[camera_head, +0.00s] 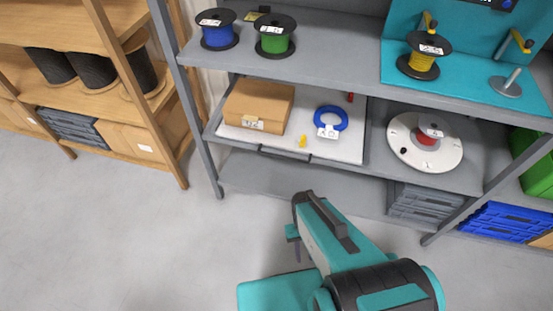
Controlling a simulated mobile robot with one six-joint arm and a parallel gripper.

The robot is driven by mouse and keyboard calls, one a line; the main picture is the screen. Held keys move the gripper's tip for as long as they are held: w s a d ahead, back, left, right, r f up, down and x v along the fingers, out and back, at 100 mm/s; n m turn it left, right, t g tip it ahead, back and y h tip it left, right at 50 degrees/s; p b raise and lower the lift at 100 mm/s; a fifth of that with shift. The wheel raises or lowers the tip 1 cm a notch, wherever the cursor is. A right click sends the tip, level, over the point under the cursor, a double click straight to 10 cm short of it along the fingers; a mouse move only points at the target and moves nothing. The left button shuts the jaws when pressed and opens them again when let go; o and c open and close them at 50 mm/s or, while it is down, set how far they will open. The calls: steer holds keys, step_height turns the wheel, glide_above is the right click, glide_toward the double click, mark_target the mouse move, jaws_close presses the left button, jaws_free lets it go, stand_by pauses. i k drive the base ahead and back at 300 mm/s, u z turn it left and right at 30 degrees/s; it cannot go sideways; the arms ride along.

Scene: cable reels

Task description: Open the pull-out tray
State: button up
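The pull-out tray (355,152) is on the left of the grey rack's middle level. It has a pale liner, a grey rim and a dark bar handle (285,154) along its front. Its front lies roughly in line with the shelf edge beside it. A cardboard box (259,105), a blue cable coil (331,118) and small yellow and red items lie in it. My gripper (293,234) seems to be the small dark part on the left of my teal arm. It is in front of and below the tray, apart from the handle. Its fingers are too small to read.
The upper shelf holds blue (217,37), green (274,42) and yellow (423,57) reels. A white disc with a red reel (424,141) is right of the tray. Grey crates (418,203) stand low right. A wooden rack (150,140) stands left; floor between is clear.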

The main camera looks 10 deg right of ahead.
mark_target(348, 147)
steer(key=u, duration=0.1)
steer(key=k, duration=1.6)
steer(key=u, duration=0.95)
steer(key=i, duration=1)
steer(key=u, duration=0.05)
